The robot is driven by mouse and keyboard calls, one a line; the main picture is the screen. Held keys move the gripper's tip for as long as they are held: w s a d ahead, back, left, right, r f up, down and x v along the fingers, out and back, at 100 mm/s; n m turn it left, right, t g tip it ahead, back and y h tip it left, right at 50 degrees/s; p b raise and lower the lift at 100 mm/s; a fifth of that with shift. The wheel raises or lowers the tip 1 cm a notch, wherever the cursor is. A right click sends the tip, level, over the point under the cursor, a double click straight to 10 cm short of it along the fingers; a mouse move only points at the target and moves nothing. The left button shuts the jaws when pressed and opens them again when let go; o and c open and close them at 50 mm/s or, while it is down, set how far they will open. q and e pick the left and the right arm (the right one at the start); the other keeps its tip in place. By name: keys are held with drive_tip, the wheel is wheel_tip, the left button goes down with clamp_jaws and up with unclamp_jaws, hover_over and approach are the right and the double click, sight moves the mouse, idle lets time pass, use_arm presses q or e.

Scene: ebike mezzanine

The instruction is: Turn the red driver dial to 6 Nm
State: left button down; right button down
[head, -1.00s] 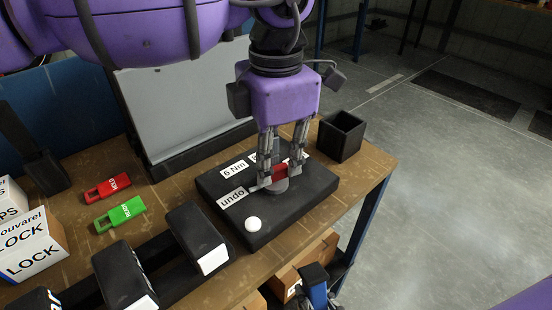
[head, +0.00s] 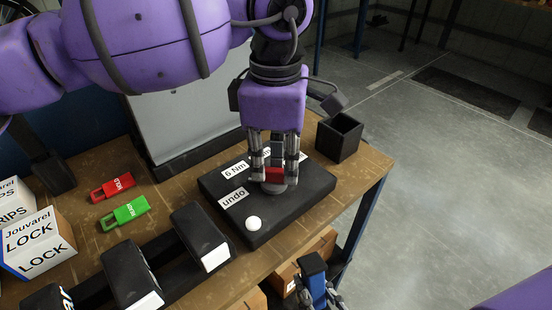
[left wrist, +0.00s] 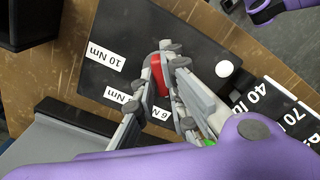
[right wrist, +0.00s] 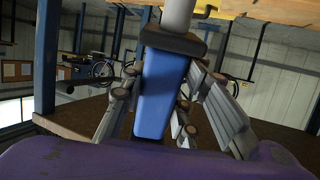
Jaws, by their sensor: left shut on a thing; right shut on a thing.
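The red dial (head: 274,175) sits on a round grey base on the black panel (head: 290,208). My left gripper (head: 275,180) points down and is shut on it, one finger on each side. In the left wrist view the red dial (left wrist: 160,78) shows between the fingers, its lower end towards the partly hidden 6 Nm label (left wrist: 157,113). No pointer mark can be made out. The 6 Nm label (head: 235,170) and undo label (head: 233,198) lie left of the dial. My right gripper (right wrist: 155,95) is shut on a blue, dark-topped handle (right wrist: 163,85), below the bench edge.
A white knob (head: 253,224) is on the panel's near part. Black blocks (head: 200,235), red and green tags (head: 123,213) and a LOCK box (head: 40,245) stand left. An open black bin (head: 340,137) stands behind right. The floor right of the bench is clear.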

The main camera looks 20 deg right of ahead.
sight(275, 170)
use_arm(q)
drive_tip(key=shift+m, duration=1.6)
drive_tip(key=c, duration=1.8)
unclamp_jaws()
wheel_tip(275, 170, up, 12)
